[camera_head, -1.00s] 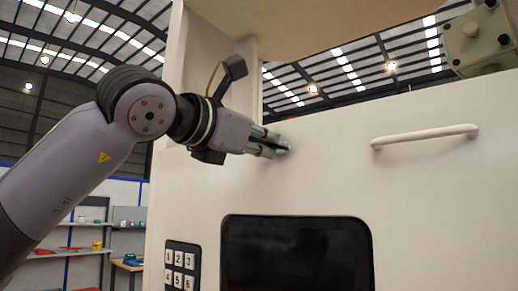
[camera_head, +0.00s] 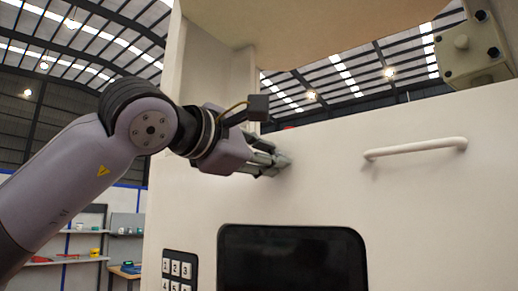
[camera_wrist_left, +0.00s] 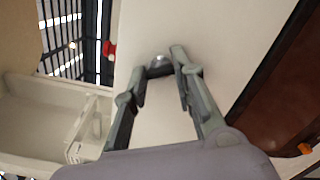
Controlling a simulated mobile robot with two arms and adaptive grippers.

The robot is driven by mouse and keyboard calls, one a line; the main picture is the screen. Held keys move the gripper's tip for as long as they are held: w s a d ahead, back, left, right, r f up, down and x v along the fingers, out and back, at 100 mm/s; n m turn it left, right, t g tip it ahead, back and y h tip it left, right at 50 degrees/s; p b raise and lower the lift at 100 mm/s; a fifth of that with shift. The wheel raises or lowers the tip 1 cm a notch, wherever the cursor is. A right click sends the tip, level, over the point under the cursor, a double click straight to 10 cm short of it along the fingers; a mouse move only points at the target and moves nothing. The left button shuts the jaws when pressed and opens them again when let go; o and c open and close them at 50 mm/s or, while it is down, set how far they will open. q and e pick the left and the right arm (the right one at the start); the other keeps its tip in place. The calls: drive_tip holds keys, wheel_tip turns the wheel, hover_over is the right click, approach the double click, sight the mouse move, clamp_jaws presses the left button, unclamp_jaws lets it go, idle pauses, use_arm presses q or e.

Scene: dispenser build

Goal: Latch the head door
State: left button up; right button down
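The head door (camera_head: 420,200) is a broad cream panel with a pale bar handle (camera_head: 415,148) and a dark screen (camera_head: 292,258). My left gripper (camera_head: 283,161) is at the door's upper left, its fingertips at or very near the door face. In the left wrist view the fingers (camera_wrist_left: 164,66) point at the cream face, with tips close together. A small round silvery piece (camera_wrist_left: 158,58) shows just beyond the tips; whether they grip it is unclear. In the head view the fingers hide this spot. My right gripper is not in view.
A cream upright (camera_head: 215,60) and an overhanging top (camera_head: 310,20) frame the door, with open space above its upper edge. A grey-green box with knobs (camera_head: 470,45) is at upper right. A keypad (camera_head: 180,268) is beside the screen. Shelves (camera_head: 75,258) stand far left.

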use_arm(q)
drive_tip(key=o, duration=0.7)
drive_tip(key=shift+w+d+f, duration=0.15)
drive_tip(key=shift+d+f, duration=0.05)
drive_tip(key=shift+d, duration=0.1)
drive_tip(key=shift+c, duration=0.2)
drive_tip(key=shift+o, duration=0.3)
drive_tip(key=shift+r, duration=0.1)
drive_tip(key=shift+r, duration=0.1)
drive_tip(key=shift+a, duration=0.1)
